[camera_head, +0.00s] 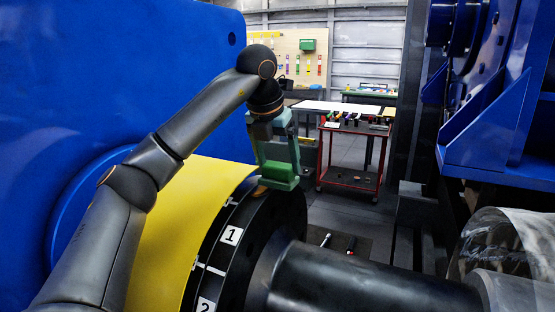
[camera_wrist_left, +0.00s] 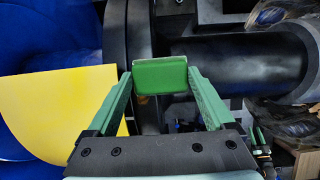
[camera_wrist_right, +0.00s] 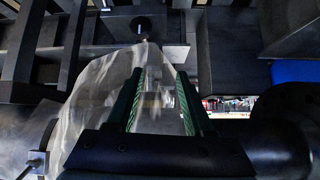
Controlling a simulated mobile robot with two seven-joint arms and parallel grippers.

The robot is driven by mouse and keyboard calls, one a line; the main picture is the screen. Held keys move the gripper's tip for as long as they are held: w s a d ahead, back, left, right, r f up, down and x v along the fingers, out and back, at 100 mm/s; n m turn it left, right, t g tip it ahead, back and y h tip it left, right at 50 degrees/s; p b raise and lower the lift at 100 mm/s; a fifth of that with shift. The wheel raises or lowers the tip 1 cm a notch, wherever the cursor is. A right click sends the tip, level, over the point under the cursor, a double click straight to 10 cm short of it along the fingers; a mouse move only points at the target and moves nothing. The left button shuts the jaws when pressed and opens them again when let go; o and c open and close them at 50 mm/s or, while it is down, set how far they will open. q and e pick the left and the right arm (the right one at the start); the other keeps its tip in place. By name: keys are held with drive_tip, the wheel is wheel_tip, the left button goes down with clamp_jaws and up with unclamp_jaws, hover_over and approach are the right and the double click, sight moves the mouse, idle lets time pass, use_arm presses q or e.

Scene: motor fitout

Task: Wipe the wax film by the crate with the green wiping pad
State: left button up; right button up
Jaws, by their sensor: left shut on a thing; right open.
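The green wiping pad (camera_head: 280,184) is held by my left gripper (camera_head: 279,150) above the rim of the black disc. In the left wrist view the pad (camera_wrist_left: 160,76) spans the gap between both fingertips, and the gripper is shut on it. A small tan-brown patch (camera_head: 260,190) shows on the disc edge beside the pad; I cannot tell whether it is the wax film. I cannot clearly make out the crate; a brownish box-like thing (camera_wrist_left: 308,165) shows at the lower right of the left wrist view. My right gripper (camera_wrist_right: 161,75) is open, with its fingers apart; it is outside the head view.
The numbered black disc (camera_head: 226,250) and yellow guard (camera_head: 175,235) stand beside the large blue housing (camera_head: 110,70). A thick dark shaft (camera_head: 350,275) runs right towards clear sheeting (camera_head: 505,245). Sheeting (camera_wrist_right: 95,100) also lies close to my right fingers. A red cart (camera_head: 350,180) stands behind.

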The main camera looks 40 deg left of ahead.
use_arm(q)
drive_tip(key=shift+f+b, duration=0.55)
drive_tip(key=shift+f, duration=0.3)
drive_tip(key=shift+a, duration=0.1)
